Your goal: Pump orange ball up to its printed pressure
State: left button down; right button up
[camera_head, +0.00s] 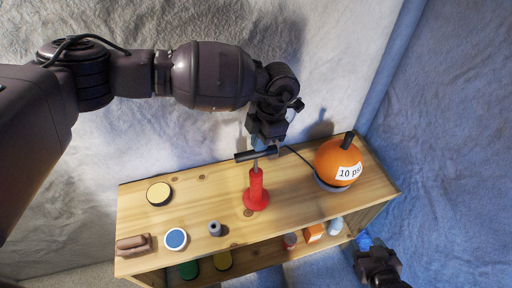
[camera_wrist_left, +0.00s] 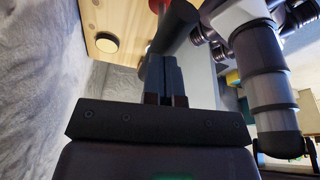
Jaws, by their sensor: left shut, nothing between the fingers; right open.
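The orange ball (camera_head: 333,158) sits in a grey ring stand at the right of the wooden bench; its label (camera_head: 348,172) reads "10 psi". A black upright piece (camera_head: 348,139) stands on top of it. The red pump (camera_head: 257,190) stands upright near the bench middle, its black T-handle (camera_head: 242,156) raised on a thin rod. A thin black hose (camera_head: 300,158) runs towards the ball. My left gripper (camera_head: 262,143) is shut and empty, just above and behind the handle; its shut fingers (camera_wrist_left: 162,75) point at the handle in the wrist view. My right gripper (camera_head: 364,246) is open, off the bench's front right.
On the bench top are a yellow-topped disc (camera_head: 159,193), a blue-and-white disc (camera_head: 176,239), a brown block (camera_head: 132,244) and a small grey cylinder (camera_head: 215,229). The lower shelf holds an orange box (camera_head: 314,232) and several other items. A wall stands behind the bench.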

pick_arm(q)
jog(key=x, duration=0.1)
jog(key=b+x, duration=0.1)
jog(key=x, duration=0.1)
jog(key=shift+w+d+f+b, duration=0.15)
jog(key=shift+d+f+b, duration=0.15)
jog(key=shift+f+b, duration=0.15)
jog(key=shift+r, duration=0.2)
jog(key=shift+w+d+r, duration=0.1)
jog(key=shift+w+d+r+b, duration=0.25)
jog(key=shift+w+d, duration=0.1)
jog(key=shift+d, duration=0.3)
jog(key=shift+w+d+r+b, duration=0.1)
jog(key=shift+w+d+b, duration=0.2)
jog(key=shift+d, duration=0.35)
jog(key=shift+a+r, duration=0.1)
pick_arm(e)
jog(key=f, duration=0.2)
jog(key=s+f, duration=0.1)
jog(key=f, duration=0.1)
jog(key=shift+s+f, duration=0.1)
jog(key=shift+f, duration=0.05)
pick_arm(q)
jog(key=shift+r, duration=0.25)
jog(key=v, duration=1)
jog(key=shift+r, duration=0.15)
pick_arm(e)
jog(key=shift+s+f, duration=0.15)
jog(key=shift+f, duration=0.05)
